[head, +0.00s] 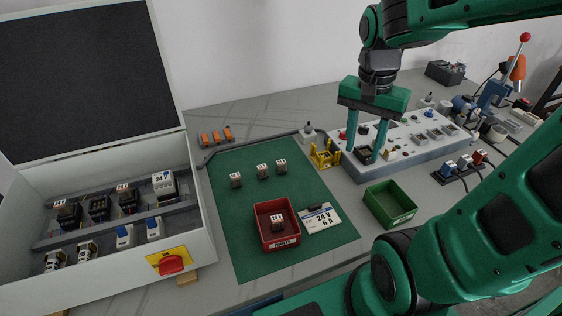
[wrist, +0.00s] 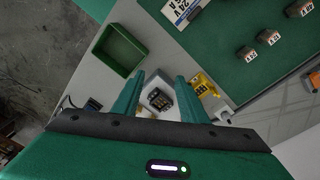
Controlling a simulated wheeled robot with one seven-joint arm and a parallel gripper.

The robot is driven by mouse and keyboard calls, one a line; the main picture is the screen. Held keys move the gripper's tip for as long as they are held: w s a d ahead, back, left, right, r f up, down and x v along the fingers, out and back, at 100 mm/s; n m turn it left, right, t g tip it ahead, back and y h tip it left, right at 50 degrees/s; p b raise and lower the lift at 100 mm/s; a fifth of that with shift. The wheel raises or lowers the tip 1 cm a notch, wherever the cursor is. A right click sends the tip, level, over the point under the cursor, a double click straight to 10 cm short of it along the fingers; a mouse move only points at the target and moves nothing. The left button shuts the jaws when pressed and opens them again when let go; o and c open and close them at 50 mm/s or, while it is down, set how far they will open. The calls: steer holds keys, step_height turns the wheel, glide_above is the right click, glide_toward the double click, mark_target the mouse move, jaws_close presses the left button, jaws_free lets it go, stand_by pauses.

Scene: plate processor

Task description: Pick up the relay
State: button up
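My gripper (head: 364,151) points down over the near left end of the grey test panel (head: 420,150). Its two green fingers are apart. A small dark block (head: 364,155), which looks like a relay or its socket, sits on the panel between and below the fingertips. In the wrist view this block (wrist: 160,99) shows between the open fingers (wrist: 161,80), with no clear contact. Three relays (head: 262,170) stand in a row on the green mat (head: 235,245). Another relay (head: 277,221) is in the red bin (head: 262,237).
A yellow holder (head: 325,155) stands just left of the panel. An empty green bin (head: 390,205) is in front. A label card (head: 322,219) lies beside the red bin. The open cabinet (head: 195,215) at left holds several relays and devices. A lever tool (head: 508,75) stands back right.

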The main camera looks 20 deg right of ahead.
steer(key=w+a+m, duration=0.3)
steer(key=w+a, duration=0.4)
steer(key=w, duration=0.1)
steer(key=m, duration=0.4)
glide_toward(281, 162)
steer(key=shift+d+y, duration=0.25)
steer(key=shift+y, duration=0.15)
steer(key=shift+a+f, duration=0.1)
steer(key=shift+f, duration=0.25)
step_height(281, 162, down, 4)
steer(key=shift+f, duration=0.15)
steer(key=shift+s+d+f, duration=0.1)
steer(key=shift+f, duration=1.3)
steer(key=shift+d+f, duration=0.15)
steer(key=shift+f, duration=1.3)
jaws_close()
